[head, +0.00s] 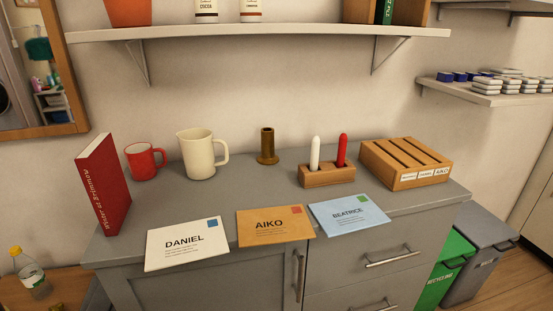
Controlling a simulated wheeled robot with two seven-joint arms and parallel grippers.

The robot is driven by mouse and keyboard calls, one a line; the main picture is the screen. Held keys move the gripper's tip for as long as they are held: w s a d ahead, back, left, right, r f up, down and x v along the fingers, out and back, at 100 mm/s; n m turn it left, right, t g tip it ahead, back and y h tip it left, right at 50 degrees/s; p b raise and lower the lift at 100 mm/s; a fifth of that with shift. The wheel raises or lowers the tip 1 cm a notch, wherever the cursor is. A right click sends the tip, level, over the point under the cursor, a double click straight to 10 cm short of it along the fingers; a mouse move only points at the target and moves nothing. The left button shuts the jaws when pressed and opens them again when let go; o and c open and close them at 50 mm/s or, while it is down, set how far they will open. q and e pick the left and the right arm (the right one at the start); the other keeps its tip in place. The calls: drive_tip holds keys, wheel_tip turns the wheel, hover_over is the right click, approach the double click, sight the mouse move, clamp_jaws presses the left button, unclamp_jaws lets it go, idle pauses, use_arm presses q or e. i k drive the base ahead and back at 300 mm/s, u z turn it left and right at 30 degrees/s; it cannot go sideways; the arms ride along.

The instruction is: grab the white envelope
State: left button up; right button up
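The white envelope (186,245) lies flat on the grey cabinet top near its front left. It reads "DANIEL" and has a blue stamp at its upper right corner. Its front edge reaches to about the front edge of the cabinet top. An orange-brown envelope (274,226) reading "AIKO" lies to its right. A light blue envelope (348,213) reading "BEATRICE" lies right of that. Neither of my grippers shows in the head view.
A red book (104,185) stands behind left of the white envelope. The grey cabinet top (235,190) is clear mid-left.

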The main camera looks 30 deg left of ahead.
sight(181, 244)
drive_tip(key=k, duration=0.5)
drive_tip(key=u, duration=0.7)
drive_tip(key=i, duration=0.45)
drive_tip(key=u, duration=0.8)
